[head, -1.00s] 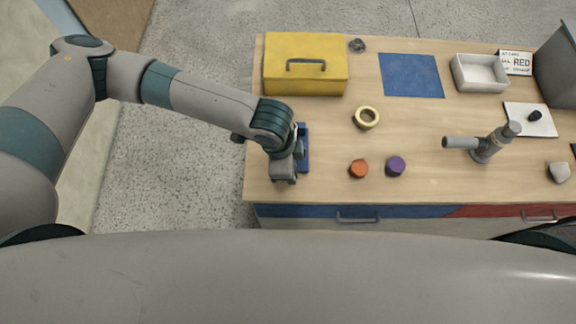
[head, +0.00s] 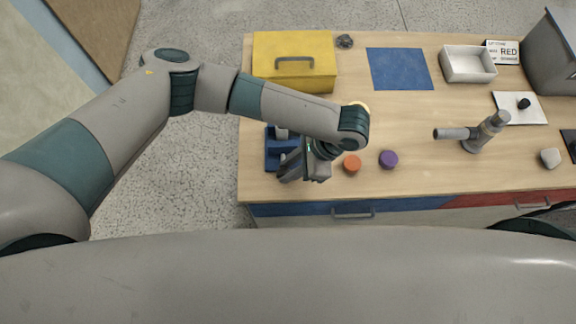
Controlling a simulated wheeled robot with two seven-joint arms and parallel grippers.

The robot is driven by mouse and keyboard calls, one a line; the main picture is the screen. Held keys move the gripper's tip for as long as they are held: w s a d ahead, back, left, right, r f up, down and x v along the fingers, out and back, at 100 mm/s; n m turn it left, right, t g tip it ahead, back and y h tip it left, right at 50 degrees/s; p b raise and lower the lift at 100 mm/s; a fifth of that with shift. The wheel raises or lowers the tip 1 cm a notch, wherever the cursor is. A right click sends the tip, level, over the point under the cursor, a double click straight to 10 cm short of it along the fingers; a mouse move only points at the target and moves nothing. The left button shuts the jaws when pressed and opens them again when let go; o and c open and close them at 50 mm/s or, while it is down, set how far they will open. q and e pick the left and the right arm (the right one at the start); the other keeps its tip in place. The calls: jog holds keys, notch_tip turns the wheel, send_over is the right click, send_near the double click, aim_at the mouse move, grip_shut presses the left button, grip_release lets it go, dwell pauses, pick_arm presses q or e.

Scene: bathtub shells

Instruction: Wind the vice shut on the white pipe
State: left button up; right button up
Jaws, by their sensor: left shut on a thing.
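The blue vice (head: 272,150) stands at the left edge of the table. A short pale piece (head: 282,134), which looks like the white pipe, shows at its top between the blue parts. My left gripper (head: 288,171) is at the vice's near right side, with its fingers pointing down and left. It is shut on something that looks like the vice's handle. The handle itself is hidden behind the fingers, and I cannot see how far apart the vice jaws are. My right gripper is not in view.
An orange disc (head: 352,164) and a purple disc (head: 388,159) lie right of my gripper. A cream ring (head: 359,106) is partly hidden behind my wrist. A yellow box (head: 293,62) stands behind. A grey pipe fitting (head: 474,138) and white tray (head: 468,64) are further right.

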pick_arm(q)
jog(key=shift+s+f, duration=0.25)
jog(key=shift+s, duration=0.2)
jog(key=o, duration=0.8)
jog(key=shift+o, duration=0.4)
jog(key=shift+r, duration=0.15)
jog(key=shift+w+d+r, duration=0.15)
jog(key=shift+d+r, duration=0.1)
jog(key=shift+r, duration=0.1)
jog(key=b+v, duration=0.5)
jog(key=v, duration=1.1)
jog(key=shift+d+r, duration=0.15)
jog(key=shift+r, duration=0.05)
jog(key=shift+d, duration=0.1)
